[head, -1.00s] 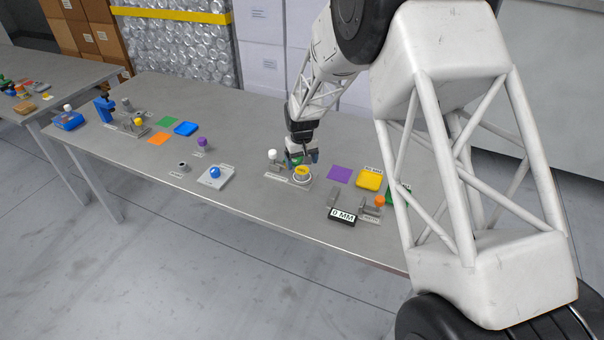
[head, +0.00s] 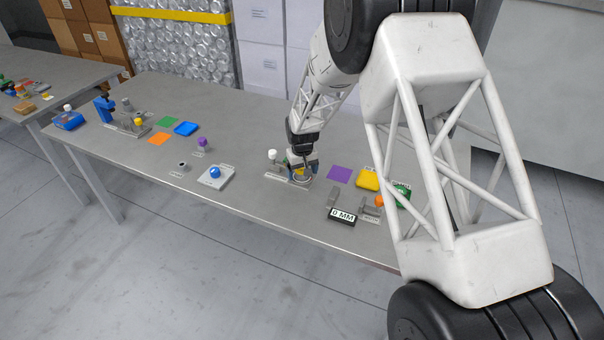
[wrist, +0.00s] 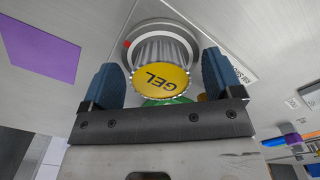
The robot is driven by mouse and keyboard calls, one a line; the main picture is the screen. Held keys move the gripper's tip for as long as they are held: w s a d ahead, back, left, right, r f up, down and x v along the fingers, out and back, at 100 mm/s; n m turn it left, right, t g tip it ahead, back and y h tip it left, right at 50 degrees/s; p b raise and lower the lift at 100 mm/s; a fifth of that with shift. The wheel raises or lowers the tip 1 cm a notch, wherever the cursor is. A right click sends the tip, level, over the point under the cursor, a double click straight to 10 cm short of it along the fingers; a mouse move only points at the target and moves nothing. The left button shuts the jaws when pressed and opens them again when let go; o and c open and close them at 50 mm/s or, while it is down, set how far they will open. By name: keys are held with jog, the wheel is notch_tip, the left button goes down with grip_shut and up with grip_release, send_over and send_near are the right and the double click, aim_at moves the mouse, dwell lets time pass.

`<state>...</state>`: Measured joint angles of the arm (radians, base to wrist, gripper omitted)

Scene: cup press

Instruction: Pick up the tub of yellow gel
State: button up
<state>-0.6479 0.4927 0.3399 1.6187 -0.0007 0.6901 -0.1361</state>
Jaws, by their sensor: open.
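The tub of yellow gel (wrist: 160,80) shows in the wrist view, with a yellow lid marked GEL and a ribbed silver side. It stands in or on a round pale ring (wrist: 188,38) with a red mark. My gripper (wrist: 161,66) is open, with one blue finger on each side of the tub. A gap shows beside the fingers, so I see no firm grip. In the head view my gripper (head: 303,168) is low over the ring (head: 302,179) and hides most of the tub.
A white-topped knob (head: 272,155) stands close left of my gripper. To the right are a purple square (head: 339,173), a yellow block (head: 367,179), a green object (head: 402,194), an orange knob (head: 379,201) and a 0 MM display (head: 342,216). Bare table lies in front.

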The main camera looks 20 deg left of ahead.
aim_at(302, 171)
jog(key=c, duration=1.1)
jog(key=shift+r, duration=0.15)
jog(key=shift+r, duration=0.55)
jog(key=shift+s+d+r, duration=0.15)
jog(key=shift+s+r, duration=0.05)
jog(key=shift+r, duration=0.35)
jog(key=shift+s+d+r, duration=0.1)
jog(key=shift+s+r, duration=0.05)
jog(key=shift+r, duration=0.4)
jog(key=s+d, duration=0.3)
jog(key=s, duration=0.1)
jog(key=s+d+r, duration=0.1)
jog(key=s+d, duration=0.2)
jog(key=s, duration=0.1)
jog(key=s+d, duration=0.3)
jog(key=s, duration=0.1)
jog(key=shift+s+r, duration=0.1)
jog(key=shift+r, duration=0.1)
